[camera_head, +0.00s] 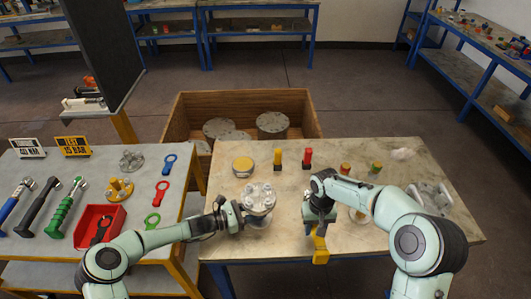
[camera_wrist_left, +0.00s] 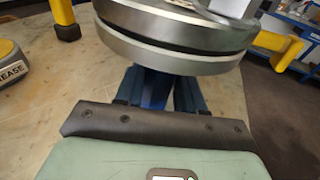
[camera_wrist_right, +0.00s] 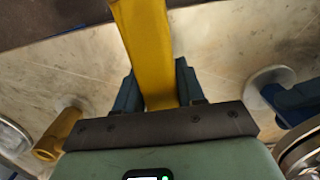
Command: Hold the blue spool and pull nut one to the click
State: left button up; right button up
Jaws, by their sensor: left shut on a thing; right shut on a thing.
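The flanged spool (camera_head: 258,203) stands on the worktable with several pale nuts on its top flange. In the left wrist view its grey flanges (camera_wrist_left: 175,50) fill the top, and a blue body (camera_wrist_left: 155,88) shows partly below them. My left gripper (camera_head: 240,217) is shut on the spool's body from the left, under the flange. My right gripper (camera_head: 318,222) is shut on a yellow tool (camera_head: 320,250) near the table's front edge, right of the spool and apart from it. The tool's yellow bar (camera_wrist_right: 148,50) runs out between the fingers; its far end is cut off. I cannot tell which nut is number one.
A yellow-lidded tin (camera_head: 243,167), a yellow post (camera_head: 278,159) and a red post (camera_head: 308,158) stand behind the spool. A wooden crate (camera_head: 190,125) is beyond. The left bench holds several wrenches (camera_head: 66,207), a red tray (camera_head: 100,222) and signs.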

dwell(0.4)
jog(key=w+a+r+n, duration=0.1)
jog(key=a+r+n, duration=0.15)
jog(key=r, duration=0.35)
jog(key=w+a+r+n+t, duration=0.1)
jog(key=r+n, duration=0.2)
jog(key=r, duration=0.2)
jog(key=w+a+r+n, duration=0.1)
jog(key=a+r+n, duration=0.15)
jog(key=r, duration=0.35)
jog(key=shift+n, duration=0.5)
jog(key=shift+s+d+f, duration=0.1)
jog(key=shift+f, duration=1.05)
jog(key=shift+s+d+f, duration=0.1)
jog(key=shift+f, duration=1.05)
jog(key=shift+f, duration=0.25)
jog(key=shift+f, duration=1)
